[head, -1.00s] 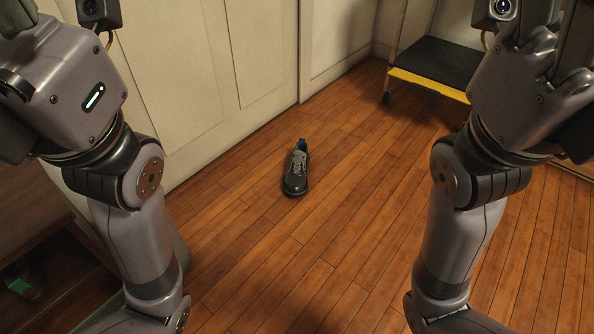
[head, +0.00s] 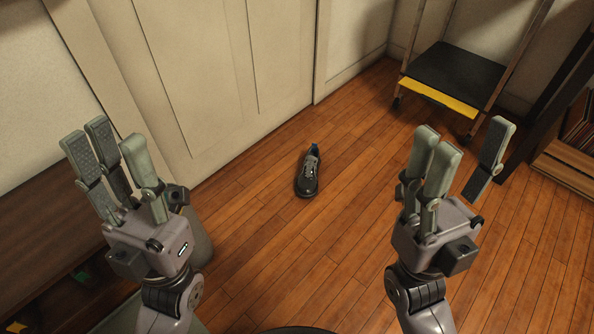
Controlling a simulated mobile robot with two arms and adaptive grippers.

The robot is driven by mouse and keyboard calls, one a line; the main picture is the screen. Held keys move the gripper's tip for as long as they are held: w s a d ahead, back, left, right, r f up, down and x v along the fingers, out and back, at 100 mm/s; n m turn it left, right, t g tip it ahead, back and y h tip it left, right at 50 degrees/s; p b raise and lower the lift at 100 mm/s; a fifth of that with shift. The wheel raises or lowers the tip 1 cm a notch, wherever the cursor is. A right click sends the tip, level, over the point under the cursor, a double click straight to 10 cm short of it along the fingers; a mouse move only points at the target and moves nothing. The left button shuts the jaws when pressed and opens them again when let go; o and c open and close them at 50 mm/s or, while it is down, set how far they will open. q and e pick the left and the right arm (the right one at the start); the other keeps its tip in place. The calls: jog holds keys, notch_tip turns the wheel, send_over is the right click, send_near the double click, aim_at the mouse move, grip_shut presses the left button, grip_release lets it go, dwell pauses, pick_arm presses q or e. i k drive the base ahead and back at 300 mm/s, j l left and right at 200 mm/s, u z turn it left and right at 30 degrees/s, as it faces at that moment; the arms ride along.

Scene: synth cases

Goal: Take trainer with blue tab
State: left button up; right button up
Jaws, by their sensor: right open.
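One dark trainer (head: 307,178) with grey laces sits upright on the wooden floor near the middle of the head view. Its blue tab (head: 314,148) shows at the heel, which points away from me; the toe points towards me. My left gripper (head: 112,150) is raised at the left, fingers up and apart, empty. My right gripper (head: 462,152) is raised at the right, open and empty. Both grippers are well apart from the trainer, one on each side of it in the picture.
A pale panelled wall or door (head: 215,75) runs behind the trainer. A wheeled cart (head: 455,75) with a black shelf and yellow edge stands at the back right. A dark bench (head: 40,240) is at the left, a shelf unit (head: 570,165) at the right. The floor around the trainer is clear.

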aim_at(306, 187)
jog(key=i+l+u, duration=0.25)
jog(key=u, duration=0.15)
jog(key=i+l+u, duration=0.2)
jog(key=l+u, duration=0.15)
jog(key=l, duration=0.15)
jog(key=i+l, duration=0.15)
jog(key=l, duration=0.2)
jog(key=i+l+u, duration=0.1)
jog(key=l, duration=0.25)
jog(key=i+l, duration=0.2)
jog(key=l, duration=0.15)
jog(key=i+l, duration=0.1)
jog(key=l, duration=0.25)
jog(key=i+l+u, duration=0.1)
jog(key=l, duration=0.25)
jog(key=i+l, duration=0.2)
jog(key=l, duration=0.15)
jog(key=i+l, duration=0.1)
jog(key=l, duration=0.25)
jog(key=u, duration=0.05)
